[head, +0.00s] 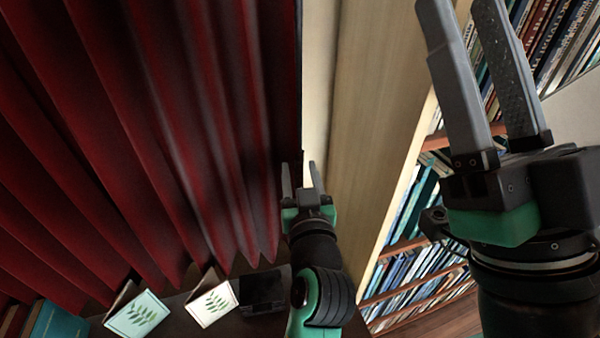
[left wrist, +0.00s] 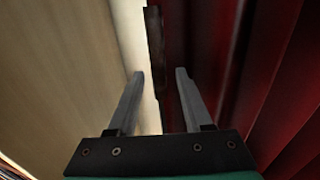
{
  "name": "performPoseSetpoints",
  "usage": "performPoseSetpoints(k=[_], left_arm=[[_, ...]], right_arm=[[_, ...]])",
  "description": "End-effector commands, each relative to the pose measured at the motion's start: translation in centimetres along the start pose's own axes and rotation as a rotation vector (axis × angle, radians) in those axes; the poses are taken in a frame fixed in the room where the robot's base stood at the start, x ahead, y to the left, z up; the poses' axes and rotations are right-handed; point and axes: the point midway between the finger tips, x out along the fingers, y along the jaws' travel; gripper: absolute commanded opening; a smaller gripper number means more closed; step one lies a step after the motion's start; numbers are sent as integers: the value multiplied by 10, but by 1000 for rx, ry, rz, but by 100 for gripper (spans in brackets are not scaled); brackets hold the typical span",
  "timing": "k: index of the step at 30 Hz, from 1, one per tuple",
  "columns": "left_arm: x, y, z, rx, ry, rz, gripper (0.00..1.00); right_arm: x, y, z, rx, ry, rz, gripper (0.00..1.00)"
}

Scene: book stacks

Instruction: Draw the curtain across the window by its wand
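The dark red curtain (head: 150,130) hangs in folds over the left half of the head view and fills the right side of the left wrist view (left wrist: 260,70). My left gripper (head: 298,168) is open at the curtain's right edge. In the left wrist view its fingers (left wrist: 160,74) stand apart, with a pale gap and a narrow dark strip (left wrist: 155,45) beyond them. I cannot tell whether this strip is the wand. No window glass shows. My right gripper (head: 462,6) is open and empty at upper right, in front of bookshelves.
A pale wooden upright (head: 375,100) stands right of the curtain. Bookshelves (head: 415,275) full of books lie beyond it. Below the curtain, a dark surface holds two leaf-printed cards (head: 138,315) (head: 212,303), a black box (head: 262,292) and a teal book (head: 55,322).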

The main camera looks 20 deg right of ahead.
Motion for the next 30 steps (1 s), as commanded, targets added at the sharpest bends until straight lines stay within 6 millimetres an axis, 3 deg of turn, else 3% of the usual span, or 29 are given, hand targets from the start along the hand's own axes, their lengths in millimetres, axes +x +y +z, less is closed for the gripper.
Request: performPoseSetpoints(k=[9, 14, 22, 26, 30], left_arm=[[-1, 0, 1, 0, 0, 0, 55], [-11, 0, 0, -1, 0, 0, 55], [-63, 1, -1, -2, 1, 3, 55], [-92, 1, -4, 1, -1, 3, 55], [-109, 1, -4, 3, -3, 1, 55]], right_arm=[[0, 0, 0, 0, 0, 0, 50], [2, 0, -2, 0, 0, 0, 50], [7, 0, -7, 0, 0, 0, 50], [20, 0, -18, 0, 0, 0, 50], [35, 0, -32, 0, 0, 0, 50]])
